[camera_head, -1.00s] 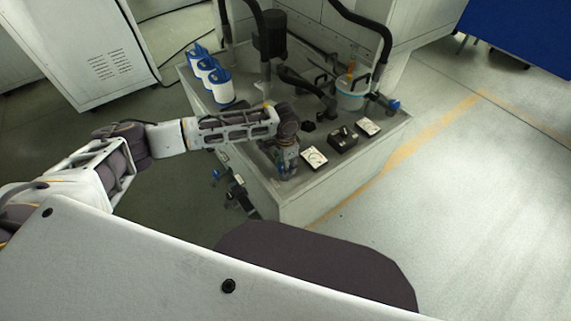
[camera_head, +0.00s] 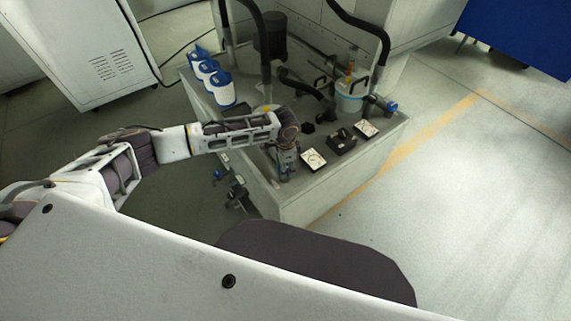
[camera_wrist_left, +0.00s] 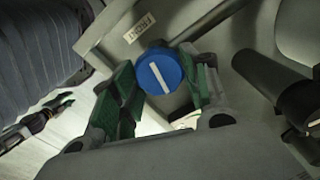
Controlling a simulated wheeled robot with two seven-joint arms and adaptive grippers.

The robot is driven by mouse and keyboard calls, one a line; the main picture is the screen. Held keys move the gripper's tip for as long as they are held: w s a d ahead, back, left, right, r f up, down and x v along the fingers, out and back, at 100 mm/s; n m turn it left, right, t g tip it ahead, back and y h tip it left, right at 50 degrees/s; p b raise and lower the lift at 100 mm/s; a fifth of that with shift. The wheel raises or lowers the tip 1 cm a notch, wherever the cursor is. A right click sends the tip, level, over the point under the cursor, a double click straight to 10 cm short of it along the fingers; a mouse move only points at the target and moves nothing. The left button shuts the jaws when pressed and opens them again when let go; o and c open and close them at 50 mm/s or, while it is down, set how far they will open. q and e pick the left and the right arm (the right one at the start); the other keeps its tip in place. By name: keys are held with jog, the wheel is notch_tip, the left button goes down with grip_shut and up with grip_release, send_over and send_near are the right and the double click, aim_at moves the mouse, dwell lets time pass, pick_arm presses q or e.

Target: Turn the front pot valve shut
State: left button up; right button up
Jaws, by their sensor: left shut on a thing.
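The front pot valve has a round blue knob (camera_wrist_left: 160,71) with a white bar across its face. In the left wrist view the bar slants from upper left to lower right. A tag reading "FRONT" (camera_wrist_left: 139,28) is beside the knob. My left gripper (camera_wrist_left: 163,80) has its green-padded fingers on both sides of the knob and is shut on it. In the head view my left gripper (camera_head: 287,172) is at the near edge of the grey machine top (camera_head: 320,186), and the knob is hidden there. My right gripper is out of view.
Dial boxes (camera_head: 313,159) and a black control box (camera_head: 342,141) are close right of the gripper. Blue-and-white canisters (camera_head: 221,88) stand at the back left. A white bucket (camera_head: 350,97) and black hoses (camera_head: 266,50) are behind. The floor at right is clear.

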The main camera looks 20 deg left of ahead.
pick_arm(q)
jog(key=shift+s+r+m+p, duration=0.1)
jog(key=shift+m+p, duration=0.9)
jog(key=shift+d+m+p, duration=0.1)
jog(key=shift+m+p, duration=0.95)
jog(key=shift+m, duration=0.15)
jog(key=m+p, duration=0.1)
jog(key=m, duration=0.1)
jog(key=shift+m+p, duration=0.35)
jog(key=shift+m, duration=0.05)
jog(key=shift+s+m+p, duration=0.1)
jog(key=shift+m+p, duration=0.4)
jog(key=shift+m, duration=1.2)
jog(key=m+p, duration=0.1)
jog(key=m, duration=0.3)
jog(key=shift+m, duration=0.5)
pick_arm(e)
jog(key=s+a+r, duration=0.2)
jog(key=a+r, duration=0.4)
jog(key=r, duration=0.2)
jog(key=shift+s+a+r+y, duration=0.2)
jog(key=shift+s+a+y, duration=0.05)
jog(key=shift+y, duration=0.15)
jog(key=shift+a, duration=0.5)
